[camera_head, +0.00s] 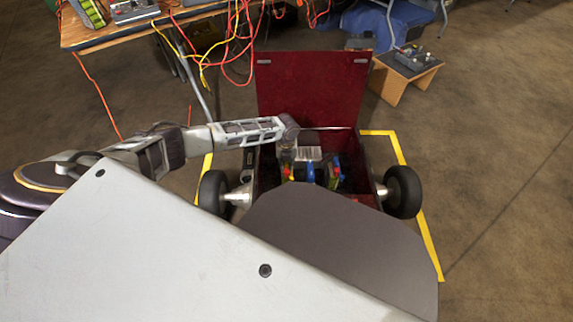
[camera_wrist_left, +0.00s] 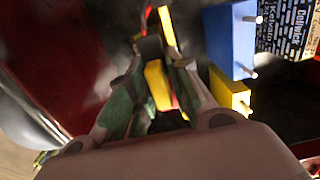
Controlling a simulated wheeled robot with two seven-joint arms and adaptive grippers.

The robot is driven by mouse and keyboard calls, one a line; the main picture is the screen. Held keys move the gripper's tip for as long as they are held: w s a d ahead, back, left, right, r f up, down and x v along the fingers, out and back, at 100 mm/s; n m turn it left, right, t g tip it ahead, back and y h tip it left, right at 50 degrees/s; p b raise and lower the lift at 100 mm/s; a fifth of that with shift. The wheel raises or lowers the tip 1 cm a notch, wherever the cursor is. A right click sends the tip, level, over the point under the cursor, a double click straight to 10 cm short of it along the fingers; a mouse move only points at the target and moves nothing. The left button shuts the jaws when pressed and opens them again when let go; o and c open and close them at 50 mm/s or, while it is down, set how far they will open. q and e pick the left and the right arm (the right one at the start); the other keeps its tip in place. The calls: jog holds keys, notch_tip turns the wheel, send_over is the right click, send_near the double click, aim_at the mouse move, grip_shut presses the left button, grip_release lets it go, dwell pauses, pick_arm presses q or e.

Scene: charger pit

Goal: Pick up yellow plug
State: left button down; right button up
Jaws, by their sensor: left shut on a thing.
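My left gripper (camera_head: 287,158) reaches down into an open dark red box (camera_head: 312,88) on wheels. In the left wrist view its two fingers (camera_wrist_left: 165,62) are closed around the yellow plug (camera_wrist_left: 157,84), which shows as a yellow piece between them. The fingers hide part of the plug, and I cannot tell whether it is clear of the box floor. My right gripper is not in view.
A blue block (camera_wrist_left: 231,38) and a yellow block (camera_wrist_left: 229,92) with metal pins lie close beside the fingers. The box has black wheels (camera_head: 403,191) and an upright lid. A table (camera_head: 112,36) with cables stands at the back left, a small wooden stand (camera_head: 401,82) at the back right.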

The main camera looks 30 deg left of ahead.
pick_arm(q)
jog(key=shift+r, duration=0.1)
jog(key=shift+r+p, duration=2.35)
jog(key=shift+r, duration=2.55)
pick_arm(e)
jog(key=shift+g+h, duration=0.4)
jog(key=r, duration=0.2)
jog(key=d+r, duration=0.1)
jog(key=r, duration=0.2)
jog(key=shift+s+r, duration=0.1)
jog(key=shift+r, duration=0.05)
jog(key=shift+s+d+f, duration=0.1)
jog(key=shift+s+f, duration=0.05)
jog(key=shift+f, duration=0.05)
pick_arm(q)
jog(key=shift+f, duration=0.15)
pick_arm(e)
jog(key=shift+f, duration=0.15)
pick_arm(q)
jog(key=shift+f+b, duration=0.35)
jog(key=shift+f, duration=1.1)
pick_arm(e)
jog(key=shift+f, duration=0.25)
